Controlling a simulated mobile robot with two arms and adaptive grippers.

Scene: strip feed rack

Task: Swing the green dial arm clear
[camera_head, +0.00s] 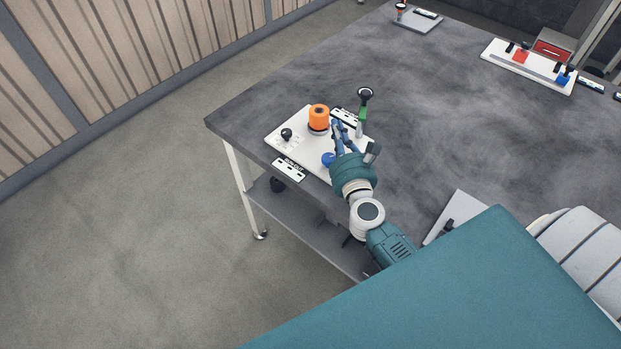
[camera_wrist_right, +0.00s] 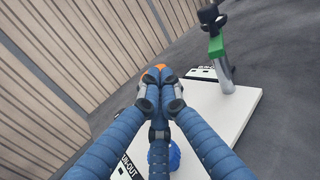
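The green dial arm (camera_head: 362,112) stands upright at the back right of a white board (camera_head: 277,139), with a black knob on top and a grey post below. In the right wrist view the green arm (camera_wrist_right: 217,46) is at the upper right, apart from my fingers. My right gripper (camera_head: 338,127) is over the board, left of the green arm. In the wrist view its blue fingers (camera_wrist_right: 160,88) come together at the tips, with nothing seen between them. They hide part of the board and most of the orange cylinder. My left gripper is not in view.
An orange cylinder (camera_head: 319,117), a black knob (camera_head: 286,134) and a blue ball (camera_head: 328,159) are on the same board. A label plate (camera_head: 289,169) lies at its front edge. Other fixtures (camera_head: 520,62) stand at the table's far right.

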